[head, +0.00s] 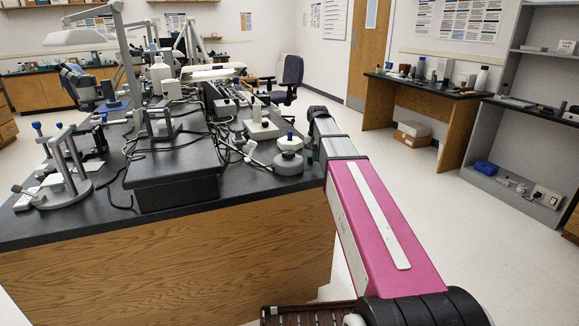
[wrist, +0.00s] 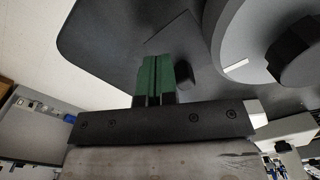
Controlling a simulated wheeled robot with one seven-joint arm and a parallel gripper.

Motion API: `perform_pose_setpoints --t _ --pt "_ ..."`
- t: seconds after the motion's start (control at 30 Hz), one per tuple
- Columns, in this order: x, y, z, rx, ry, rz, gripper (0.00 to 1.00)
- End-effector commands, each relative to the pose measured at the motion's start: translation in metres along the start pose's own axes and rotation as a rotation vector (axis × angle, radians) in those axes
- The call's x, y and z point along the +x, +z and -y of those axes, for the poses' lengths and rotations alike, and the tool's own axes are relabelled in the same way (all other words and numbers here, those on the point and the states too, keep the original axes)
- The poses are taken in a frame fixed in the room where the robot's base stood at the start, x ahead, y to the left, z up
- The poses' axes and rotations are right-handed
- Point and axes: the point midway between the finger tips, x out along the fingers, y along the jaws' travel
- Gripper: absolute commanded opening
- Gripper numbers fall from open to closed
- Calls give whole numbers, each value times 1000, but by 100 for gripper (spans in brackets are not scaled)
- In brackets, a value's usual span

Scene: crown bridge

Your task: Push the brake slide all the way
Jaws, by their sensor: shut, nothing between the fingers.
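My gripper's green fingers (wrist: 157,66) are together and empty in the wrist view. A small black block (wrist: 185,78) lies just right of the fingertips; it may be the brake slide, but I cannot tell for sure. I cannot tell whether the fingers touch it. A large round grey part (wrist: 232,45) with a white mark and a dark knob (wrist: 296,52) is at the upper right. In the head view, a grey round device with a blue-topped post (head: 288,160) stands on the bench near my arm's far end. My fingers are not clearly visible there.
The black bench top (head: 250,188) carries a dark box (head: 172,180), cables and a metal stand (head: 62,170) at left. A side table (head: 425,88) and grey shelves (head: 510,180) stand at right. The floor between is clear.

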Motion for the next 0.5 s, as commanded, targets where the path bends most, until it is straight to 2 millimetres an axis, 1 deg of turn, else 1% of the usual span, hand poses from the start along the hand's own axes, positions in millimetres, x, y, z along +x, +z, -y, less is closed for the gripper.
perform_pose_setpoints --t 0.5 --pt "-36 0 0 0 0 0 0"
